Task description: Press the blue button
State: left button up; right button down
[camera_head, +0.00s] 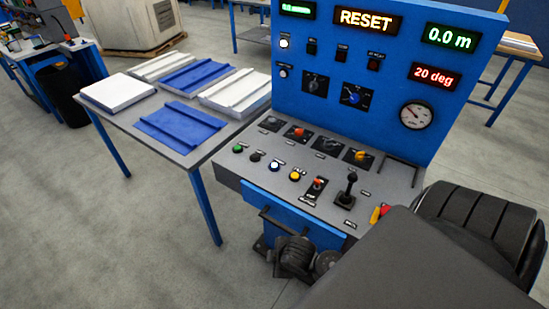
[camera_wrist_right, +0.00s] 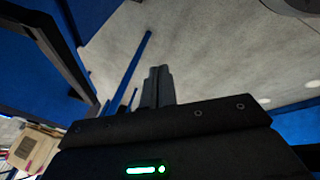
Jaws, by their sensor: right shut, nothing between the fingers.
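The blue button (camera_head: 274,166) is a round, pale-lit button with a blue rim on the sloped grey console top (camera_head: 225,165). It sits in the front row, between a dark button and a yellow button. My right gripper (camera_wrist_right: 159,70) shows in its wrist view with both fingers together and nothing between them, over floor and blue legs. In the head view dark parts of my arm (camera_head: 297,252) are low in front of the console, below and apart from the button; the fingertips are not clear there. My left gripper is not in view.
The front row also has a green button (camera_head: 238,149), a yellow button (camera_head: 295,174), a red switch (camera_head: 318,184) and a black joystick (camera_head: 348,190). A blue upright panel with a RESET display (camera_head: 368,20) stands behind. A table with panels (camera_head: 182,126) adjoins at left.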

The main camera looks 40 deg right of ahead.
jog(key=w+d+r+n+t, duration=0.1)
jog(key=w+d+r+n, duration=0.1)
jog(key=w+n, duration=0.4)
jog(key=w+d+r+n+t, duration=0.1)
jog(key=w+d+r+n, duration=0.2)
jog(key=w+r+n, duration=0.2)
jog(key=w+d+r+n+t, duration=0.1)
jog(key=w+d+r+n, duration=0.2)
jog(key=w+n, duration=0.4)
jog(key=shift+w+r+n+t, duration=0.15)
jog(key=shift+r+n+t, duration=0.4)
jog(key=shift+n, duration=0.85)
jog(key=w+d+r+n, duration=0.1)
jog(key=d+r+n, duration=0.1)
jog(key=w+d+r+n, duration=0.1)
jog(key=d+r+n, duration=0.1)
jog(key=n, duration=0.1)
jog(key=w+d+r+n, duration=0.1)
jog(key=w+d+n, duration=0.1)
jog(key=n, duration=0.1)
jog(key=shift+w+d+r, duration=0.1)
jog(key=shift+r, duration=0.3)
jog(key=w+d+r+n, duration=0.1)
jog(key=d+r+n, duration=0.4)
jog(key=d+n, duration=0.1)
jog(key=shift+w+h, duration=0.15)
jog(key=shift+h, duration=0.15)
jog(key=shift+f, duration=0.1)
